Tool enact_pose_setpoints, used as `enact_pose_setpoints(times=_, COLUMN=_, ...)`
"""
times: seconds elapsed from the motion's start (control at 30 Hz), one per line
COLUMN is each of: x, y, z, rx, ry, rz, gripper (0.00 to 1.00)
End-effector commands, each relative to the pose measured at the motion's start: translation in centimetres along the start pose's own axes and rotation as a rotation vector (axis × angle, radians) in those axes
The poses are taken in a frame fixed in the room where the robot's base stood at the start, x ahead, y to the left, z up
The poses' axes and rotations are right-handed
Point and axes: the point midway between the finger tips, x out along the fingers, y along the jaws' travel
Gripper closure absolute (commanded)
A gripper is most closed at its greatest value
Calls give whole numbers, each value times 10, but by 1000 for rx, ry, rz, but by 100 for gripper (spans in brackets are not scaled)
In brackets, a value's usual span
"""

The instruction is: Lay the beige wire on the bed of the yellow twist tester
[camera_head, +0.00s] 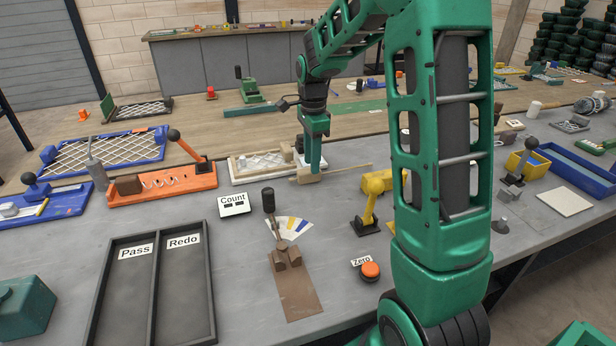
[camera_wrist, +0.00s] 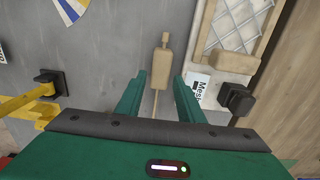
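The beige wire (camera_head: 345,169) is thin and straight with a thicker beige piece at one end, at the middle of the bench in the head view. In the wrist view its thick end (camera_wrist: 163,62) is just beyond my fingertips, and its thin shaft runs back between the fingers. My gripper (camera_head: 314,172) is over the wire and points down. In the wrist view my gripper (camera_wrist: 158,84) is open, with a gap on both sides of the wire. The yellow twist tester (camera_head: 371,203) stands right of the wire; my arm hides part of it. Its yellow parts (camera_wrist: 22,104) show at left in the wrist view.
A beige mesh frame (camera_head: 262,163) lies close behind the wire. Nearer are a brown-based lever tool (camera_head: 296,285), a Count sign (camera_head: 233,204) and an orange Zero button (camera_head: 370,270). A black Pass/Redo tray (camera_head: 152,290) is at front left. The bench between them is clear.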

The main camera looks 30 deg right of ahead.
Motion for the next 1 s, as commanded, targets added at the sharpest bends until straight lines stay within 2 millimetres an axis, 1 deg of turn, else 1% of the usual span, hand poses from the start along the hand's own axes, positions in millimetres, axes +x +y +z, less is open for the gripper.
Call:
enact_pose_setpoints(times=0.1, x=19, y=-1, z=3, rx=-1, ry=0, rz=5, gripper=66)
enact_pose_setpoints(times=0.3, x=40, y=-1, z=4, rx=-1, ry=0, rz=3, gripper=66)
enact_pose_setpoints(times=0.57, x=42, y=-2, z=4, rx=-1, ry=0, rz=1, gripper=66)
enact_pose_setpoints(times=0.6, x=42, y=-2, z=4, rx=-1, ry=0, rz=1, gripper=70)
enact_pose_setpoints(times=0.67, x=42, y=-2, z=4, rx=-1, ry=0, rz=1, gripper=85)
enact_pose_setpoints(times=0.7, x=42, y=-2, z=4, rx=-1, ry=0, rz=1, gripper=94)
enact_pose_setpoints(times=0.73, x=42, y=-2, z=4, rx=-1, ry=0, rz=1, gripper=100)
enact_pose_setpoints(times=1.0, x=41, y=-2, z=4, rx=-1, ry=0, rz=0, gripper=100)
